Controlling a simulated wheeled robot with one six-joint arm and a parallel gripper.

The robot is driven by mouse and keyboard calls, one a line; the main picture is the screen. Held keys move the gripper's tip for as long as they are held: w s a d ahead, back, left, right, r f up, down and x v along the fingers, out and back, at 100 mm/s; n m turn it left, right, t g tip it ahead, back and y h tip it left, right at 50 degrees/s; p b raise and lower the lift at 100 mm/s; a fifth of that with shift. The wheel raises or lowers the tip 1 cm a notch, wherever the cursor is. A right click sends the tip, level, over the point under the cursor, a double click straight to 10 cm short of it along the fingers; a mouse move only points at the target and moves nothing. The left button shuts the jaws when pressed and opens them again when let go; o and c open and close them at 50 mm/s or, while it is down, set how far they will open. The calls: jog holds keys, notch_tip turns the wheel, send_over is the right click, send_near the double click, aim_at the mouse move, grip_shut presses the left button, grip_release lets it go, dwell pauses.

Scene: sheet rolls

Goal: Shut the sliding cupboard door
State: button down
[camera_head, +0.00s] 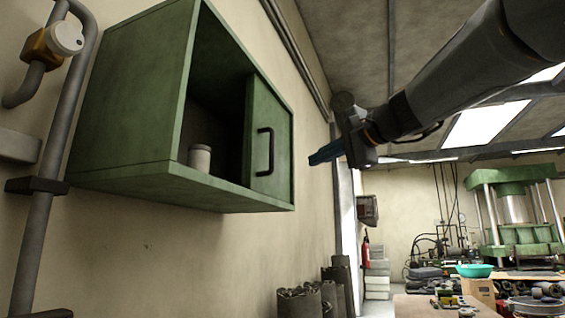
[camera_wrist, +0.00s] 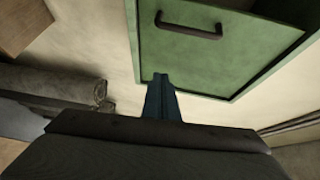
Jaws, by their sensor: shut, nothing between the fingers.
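A green wall cupboard (camera_head: 130,120) hangs on the left wall. Its sliding door (camera_head: 269,130) covers the right part of the front, and the left part stands open. The door carries a dark bar handle (camera_head: 264,151), which also shows in the wrist view (camera_wrist: 188,26). A pale cylindrical container (camera_head: 200,158) stands inside the open part. My gripper (camera_head: 312,160) is shut and empty, to the right of the cupboard and apart from the handle. In the wrist view, its blue fingertips (camera_wrist: 160,80) appear below the door's edge (camera_wrist: 190,93).
Pipes (camera_head: 50,150) with a valve run up the wall left of the cupboard. Rolls (camera_head: 310,300) stand on the floor below. A green press (camera_head: 520,220) and a cluttered bench are at the far right. The air before the cupboard looks clear.

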notch_tip(320, 180, up, 5)
jog(key=s+y, duration=0.1)
jog(key=s, duration=0.1)
jog(key=w+a+p, duration=0.4)
jog(key=a, duration=0.5)
jog(key=shift+w+r+t, duration=0.2)
jog(key=shift+w+t, duration=0.1)
